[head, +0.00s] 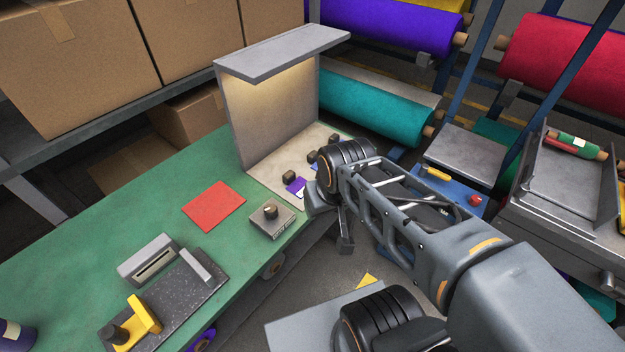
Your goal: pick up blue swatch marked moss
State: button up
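A small blue-violet swatch (294,186) with a pale label lies on the light floor of the grey lamp booth (240,130), at the back right of the green table. Its label is too small to read, and my arm is close to its right side in the picture. My gripper (332,222) is at the end of the arm, just right of the booth and table edge. It is partly hidden by my wrist. I see nothing held in it, but its opening is unclear.
Several small dark blocks (289,177) stand in the booth. A knobbed grey box (280,224) sits in front of it, beside a red sheet (214,206). A slotted grey device (148,260) and a yellow-handled plate (190,300) are nearer. Felt racks stand behind.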

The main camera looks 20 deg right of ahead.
aim_at(296, 186)
jog(key=u, duration=2.4)
jog(key=k, duration=1.05)
jog(key=z, duration=1.4)
jog(key=i, duration=1)
jog(key=u, duration=0.05)
